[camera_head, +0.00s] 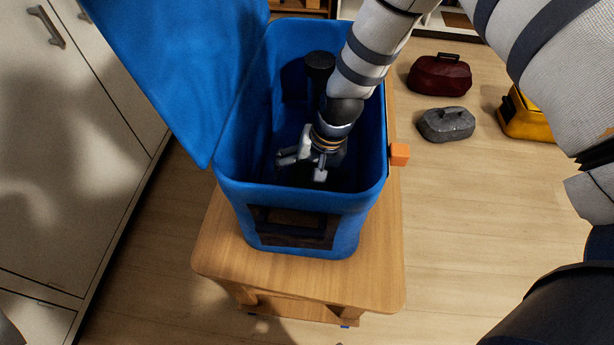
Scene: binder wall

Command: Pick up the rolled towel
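My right gripper (304,166) reaches down into an open blue bin (302,200) on a small wooden table. Its fingers look spread apart, with nothing seen between them. A dark upright cylinder with a round top (319,62) stands inside the bin, behind the gripper and partly hidden by my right arm. I cannot tell whether it is the rolled towel, and no other towel shows. The bin's floor is in deep shadow and partly covered by the gripper. My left gripper is not in view.
The bin's blue lid (185,60) stands open at the left. An orange block (399,154) is at the bin's right side. The wooden table (225,255) has bare top in front. Red (440,75), grey (447,124) and yellow (527,118) cases lie at right. White cabinets (60,150) stand left.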

